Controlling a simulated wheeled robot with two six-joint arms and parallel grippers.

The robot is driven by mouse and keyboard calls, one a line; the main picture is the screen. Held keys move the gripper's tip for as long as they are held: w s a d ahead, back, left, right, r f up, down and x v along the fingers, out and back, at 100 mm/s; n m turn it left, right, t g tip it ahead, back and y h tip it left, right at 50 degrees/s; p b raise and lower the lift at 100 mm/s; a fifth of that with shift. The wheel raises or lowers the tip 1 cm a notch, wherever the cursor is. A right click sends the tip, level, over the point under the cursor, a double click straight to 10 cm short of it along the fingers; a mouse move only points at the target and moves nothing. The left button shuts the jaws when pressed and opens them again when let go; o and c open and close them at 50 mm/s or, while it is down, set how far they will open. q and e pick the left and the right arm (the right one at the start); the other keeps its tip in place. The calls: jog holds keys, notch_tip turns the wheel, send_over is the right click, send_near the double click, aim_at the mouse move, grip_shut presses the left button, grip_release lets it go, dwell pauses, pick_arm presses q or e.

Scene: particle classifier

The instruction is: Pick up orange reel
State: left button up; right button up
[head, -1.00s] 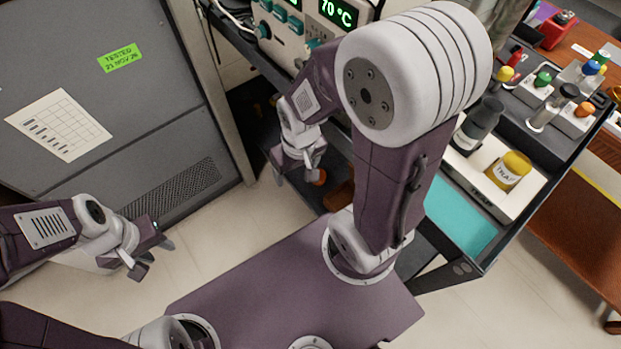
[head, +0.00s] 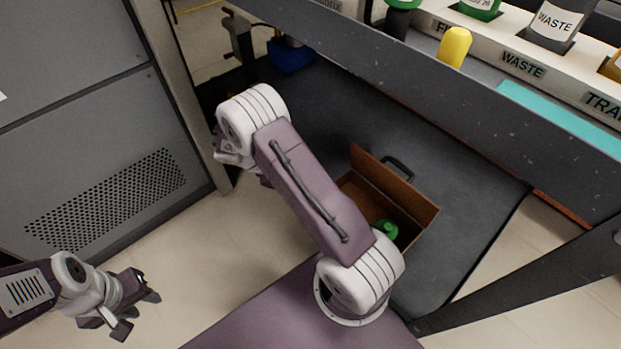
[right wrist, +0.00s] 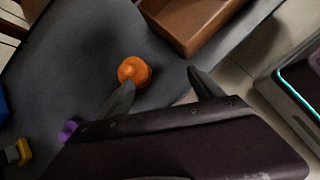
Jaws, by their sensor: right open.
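The orange reel (right wrist: 134,71) lies on the dark lower shelf (right wrist: 70,60) in the right wrist view, just beyond the left fingertip of my right gripper (right wrist: 156,86). That gripper is open, with nothing between its fingers. In the head view the reel is hidden, and my right arm reaches down to the lower shelf with its gripper mostly hidden. My left gripper (head: 138,311) is at the lower left of the head view, open and empty over the floor.
A brown open box (head: 420,212) with a green item (head: 388,229) inside stands on the shelf; the box also shows in the right wrist view (right wrist: 190,25). A purple item (right wrist: 68,130) and a yellow item (right wrist: 20,152) lie at left. The upper shelf edge (head: 420,85) hangs above.

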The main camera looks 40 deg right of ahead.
jog(key=w+d+f+n+h, duration=0.2)
jog(key=w+d+n+h, duration=0.1)
jog(key=w+d+f+n+t+h, duration=0.1)
jog(key=w+h, duration=0.1)
jog(key=shift+d+f+n, duration=0.2)
jog(key=shift+f+n, duration=0.1)
jog(key=shift+s+d+f+b, duration=0.1)
jog(key=shift+d+f+b, duration=0.1)
jog(key=shift+b, duration=0.1)
jog(key=b+x, duration=0.2)
jog(key=x, duration=0.1)
jog(key=shift+d+f+b, duration=0.15)
jog(key=shift+d+b, duration=0.1)
jog(key=shift+b, duration=0.05)
jog(key=b+x, duration=0.4)
jog(key=shift+d+f+b, duration=0.25)
jog(key=shift+f+b, duration=0.05)
jog(key=shift+b, duration=0.05)
jog(key=shift+d+r, duration=0.15)
jog(key=c, duration=1.3)
notch_tip(320, 180, up, 10)
jog(key=p, duration=0.8)
